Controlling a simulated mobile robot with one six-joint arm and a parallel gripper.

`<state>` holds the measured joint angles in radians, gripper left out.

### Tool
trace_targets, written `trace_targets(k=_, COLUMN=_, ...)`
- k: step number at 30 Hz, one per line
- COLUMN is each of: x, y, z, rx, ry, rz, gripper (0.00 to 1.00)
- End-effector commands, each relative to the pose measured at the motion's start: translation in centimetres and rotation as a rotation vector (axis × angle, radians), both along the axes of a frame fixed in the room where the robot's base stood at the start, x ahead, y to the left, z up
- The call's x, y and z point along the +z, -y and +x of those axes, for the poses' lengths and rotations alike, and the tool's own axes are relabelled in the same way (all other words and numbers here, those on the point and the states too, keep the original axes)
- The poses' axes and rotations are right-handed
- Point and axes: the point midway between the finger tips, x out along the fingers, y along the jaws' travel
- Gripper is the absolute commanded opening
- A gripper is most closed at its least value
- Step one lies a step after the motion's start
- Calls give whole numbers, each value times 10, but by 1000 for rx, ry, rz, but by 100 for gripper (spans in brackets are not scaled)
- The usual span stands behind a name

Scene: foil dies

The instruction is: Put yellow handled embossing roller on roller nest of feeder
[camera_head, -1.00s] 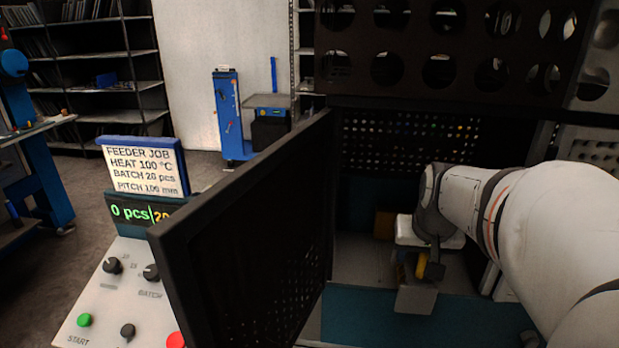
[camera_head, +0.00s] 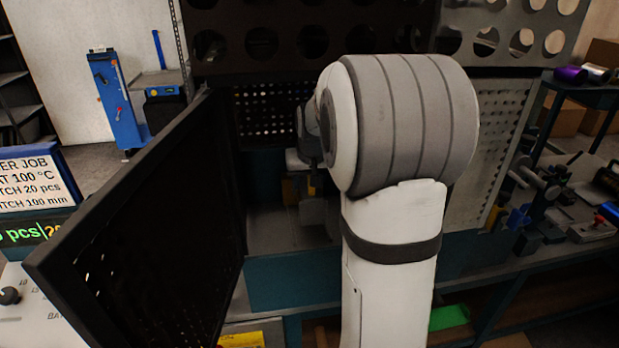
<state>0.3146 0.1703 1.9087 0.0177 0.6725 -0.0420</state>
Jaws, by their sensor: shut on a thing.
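My gripper (camera_head: 309,145) shows only as a dark sliver at the left edge of my arm, inside the open feeder. My large white and grey arm joint hides most of it, including the fingertips. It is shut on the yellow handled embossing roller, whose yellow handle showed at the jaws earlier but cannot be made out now. The feeder interior holds a pale block (camera_head: 296,160) beside my gripper, and below it a grey plate (camera_head: 312,212). The roller nest cannot be picked out; whether the roller touches it is hidden.
A black perforated door (camera_head: 140,200) stands open left of the bay. The feeder's teal front edge (camera_head: 290,280) runs below. A perforated panel (camera_head: 490,150) stands right of my arm. The control panel (camera_head: 25,300) is at far left; a cluttered bench (camera_head: 575,200) is at right.

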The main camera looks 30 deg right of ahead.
Motion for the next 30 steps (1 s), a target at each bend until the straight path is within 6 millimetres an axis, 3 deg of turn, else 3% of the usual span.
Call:
trace_targets(k=10, x=-22, y=0, z=1, rx=1, ry=5, rz=-2, gripper=0)
trace_targets(k=16, x=-48, y=-1, z=1, rx=1, ry=5, rz=-2, gripper=0)
trace_targets(k=30, x=-57, y=0, z=5, rx=2, ry=8, rz=-2, gripper=0)
